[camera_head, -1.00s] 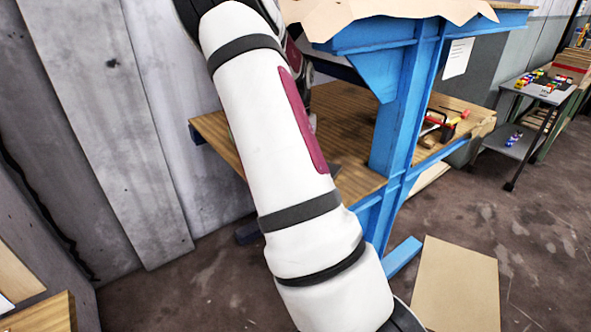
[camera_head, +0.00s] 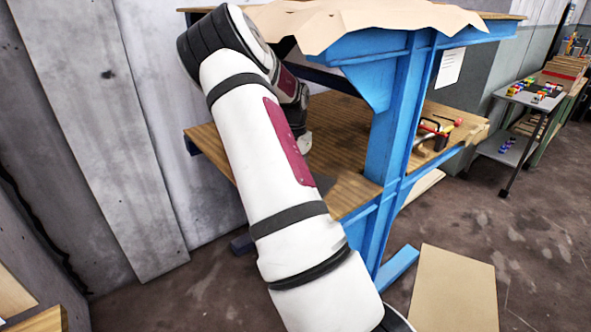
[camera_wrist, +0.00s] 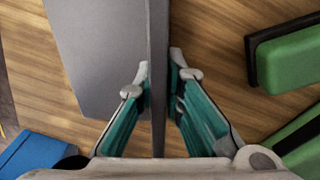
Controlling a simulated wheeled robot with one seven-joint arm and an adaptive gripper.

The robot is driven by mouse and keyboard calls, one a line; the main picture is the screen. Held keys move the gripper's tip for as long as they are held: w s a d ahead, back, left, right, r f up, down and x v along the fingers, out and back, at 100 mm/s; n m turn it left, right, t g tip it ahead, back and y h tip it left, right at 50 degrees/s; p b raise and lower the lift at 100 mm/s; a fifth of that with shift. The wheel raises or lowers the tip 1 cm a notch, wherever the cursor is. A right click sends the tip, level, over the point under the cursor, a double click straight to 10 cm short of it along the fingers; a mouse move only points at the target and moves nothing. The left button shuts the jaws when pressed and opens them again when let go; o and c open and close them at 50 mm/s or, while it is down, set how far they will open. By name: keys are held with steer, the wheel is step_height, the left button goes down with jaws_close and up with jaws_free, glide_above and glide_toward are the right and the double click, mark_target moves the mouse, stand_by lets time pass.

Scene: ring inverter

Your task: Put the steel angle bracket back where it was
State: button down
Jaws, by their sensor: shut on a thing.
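The steel angle bracket (camera_wrist: 100,55) is grey. In the wrist view one flat plate spreads to the left, and its other plate stands edge-on between my fingers. My gripper (camera_wrist: 159,80) is shut on that upright plate, one teal finger on each side. Wood-grain board shows under and around the bracket; whether the bracket touches it I cannot tell. In the head view my arm reaches toward the lower wooden shelf (camera_head: 340,140) of the blue workbench (camera_head: 395,130). My gripper is hidden there behind my arm. A small dark grey patch beside my arm may be the bracket.
In the wrist view green blocks (camera_wrist: 290,60) lie close on the right and a blue object (camera_wrist: 38,155) at lower left. The blue bench post and the overhanging brown sheet (camera_head: 350,22) bound the shelf. A red-handled tool (camera_head: 440,130) lies on the shelf's right part.

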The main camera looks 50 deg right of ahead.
steer(key=shift+d, duration=0.1)
steer(key=c, duration=1.7)
jaws_free()
step_height(320, 180, up, 8)
steer(key=shift+w+f, duration=0.1)
steer(key=shift+f, duration=0.05)
